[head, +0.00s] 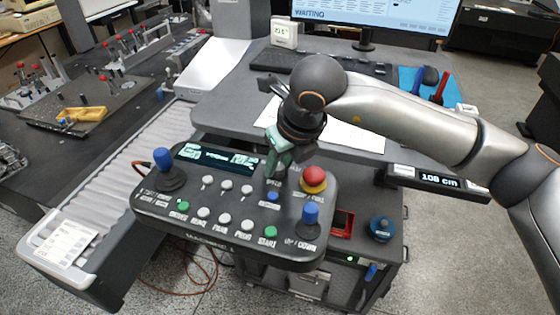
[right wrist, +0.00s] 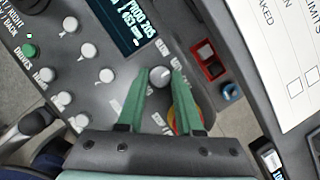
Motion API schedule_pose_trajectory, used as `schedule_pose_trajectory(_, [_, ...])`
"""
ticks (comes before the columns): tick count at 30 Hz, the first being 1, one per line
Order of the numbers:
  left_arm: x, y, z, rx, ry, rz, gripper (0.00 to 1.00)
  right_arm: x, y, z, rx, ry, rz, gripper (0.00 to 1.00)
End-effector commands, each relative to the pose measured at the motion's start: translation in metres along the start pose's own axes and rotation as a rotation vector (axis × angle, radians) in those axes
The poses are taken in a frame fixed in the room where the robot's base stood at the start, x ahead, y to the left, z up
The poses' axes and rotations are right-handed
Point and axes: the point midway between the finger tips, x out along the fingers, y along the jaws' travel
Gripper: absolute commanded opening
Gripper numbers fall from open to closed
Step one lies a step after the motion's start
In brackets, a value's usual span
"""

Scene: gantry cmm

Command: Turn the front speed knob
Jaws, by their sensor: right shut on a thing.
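The speed knob (right wrist: 160,76) is a small grey round knob on the dark control panel (head: 226,224), seen in the right wrist view beside the lit display (right wrist: 128,22). My right gripper (head: 277,165) has green fingers and reaches down onto the panel between the display and the red stop button (head: 314,177). In the right wrist view my right gripper (right wrist: 160,78) is shut on the knob, one finger on each side. In the head view the fingers mostly hide the knob. My left gripper is not in view.
A blue-topped joystick (head: 163,160) stands at the panel's left and another (head: 310,215) at its right. Several white buttons, a green START button (head: 270,232) and a blue button (head: 272,196) lie close to the knob. A white sheet (head: 345,135) lies on the table behind.

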Motion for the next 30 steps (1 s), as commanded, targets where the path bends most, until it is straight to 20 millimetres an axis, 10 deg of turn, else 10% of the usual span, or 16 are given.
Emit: schedule_pose_trajectory(30, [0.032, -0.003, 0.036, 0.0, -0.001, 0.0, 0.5, 0.0, -0.005, 0.002, -0.602, -0.002, 0.251, 0.0])
